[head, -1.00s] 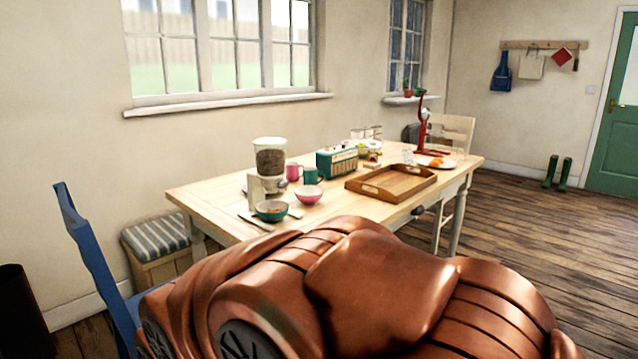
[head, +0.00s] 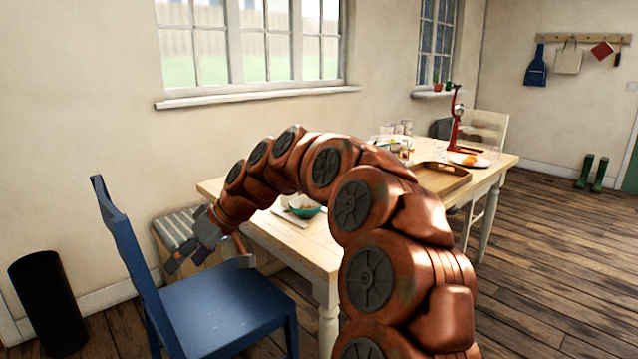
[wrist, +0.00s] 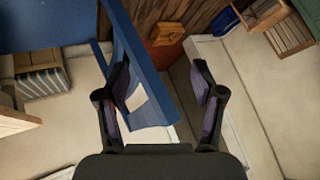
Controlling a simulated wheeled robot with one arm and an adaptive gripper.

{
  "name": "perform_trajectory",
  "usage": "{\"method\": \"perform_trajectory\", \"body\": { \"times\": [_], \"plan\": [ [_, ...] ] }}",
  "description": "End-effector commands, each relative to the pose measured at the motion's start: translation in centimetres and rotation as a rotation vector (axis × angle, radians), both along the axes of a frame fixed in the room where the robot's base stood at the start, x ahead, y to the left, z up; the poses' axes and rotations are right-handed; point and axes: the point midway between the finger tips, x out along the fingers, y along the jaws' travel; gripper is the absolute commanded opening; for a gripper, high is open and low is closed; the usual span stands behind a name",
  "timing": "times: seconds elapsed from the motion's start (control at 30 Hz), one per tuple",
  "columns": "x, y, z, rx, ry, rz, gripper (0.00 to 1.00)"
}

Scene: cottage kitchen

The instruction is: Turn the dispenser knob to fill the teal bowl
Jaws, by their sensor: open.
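The teal bowl (head: 305,209) sits near the left end of the wooden table, partly hidden by my arm; something orange-brown shows inside it. The dispenser and its knob are hidden behind my arm in the head view. My gripper (head: 210,262) hangs down left of the table's near-left corner, above the blue chair, apart from the bowl. Neither the bowl nor the dispenser can be made out in the wrist view.
The blue chair (head: 215,305) stands before the table's left end, close under my gripper; its back also shows in the wrist view (wrist: 145,75). A striped-cushion bench (head: 180,232) stands behind it. A wooden tray (head: 440,178) lies farther along the table (head: 308,245). A black bin (head: 47,300) stands left.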

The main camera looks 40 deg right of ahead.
Motion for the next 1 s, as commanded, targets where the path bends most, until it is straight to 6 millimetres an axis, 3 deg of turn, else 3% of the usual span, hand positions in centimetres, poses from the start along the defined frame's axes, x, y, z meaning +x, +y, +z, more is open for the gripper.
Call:
{"method": "perform_trajectory", "body": {
  "times": [0.03, 0.1, 0.17, 0.3, 0.5, 0.6, 0.7, 0.8, 1.0],
  "plan": [
    [2.1, -2.8, 0.9, 0.012, -0.06, -0.03, 0.68],
    [4.5, -6.5, 1.9, 0.017, -0.139, -0.062, 0.68],
    [6.2, -10.2, 2.7, 0.015, -0.209, -0.097, 0.68],
    [8.7, -20.1, 3.9, -0.029, -0.36, -0.2, 0.68],
    [8.2, -34.7, 4.1, -0.162, -0.52, -0.359, 0.68],
    [6.8, -40.4, 4.0, -0.234, -0.568, -0.419, 0.68],
    [5.5, -44.0, 3.8, -0.289, -0.593, -0.46, 0.68],
    [4.6, -46.2, 3.9, -0.323, -0.609, -0.483, 0.68],
    [4.8, -47.0, 3.4, -0.34, -0.612, -0.49, 0.68]
  ]
}}
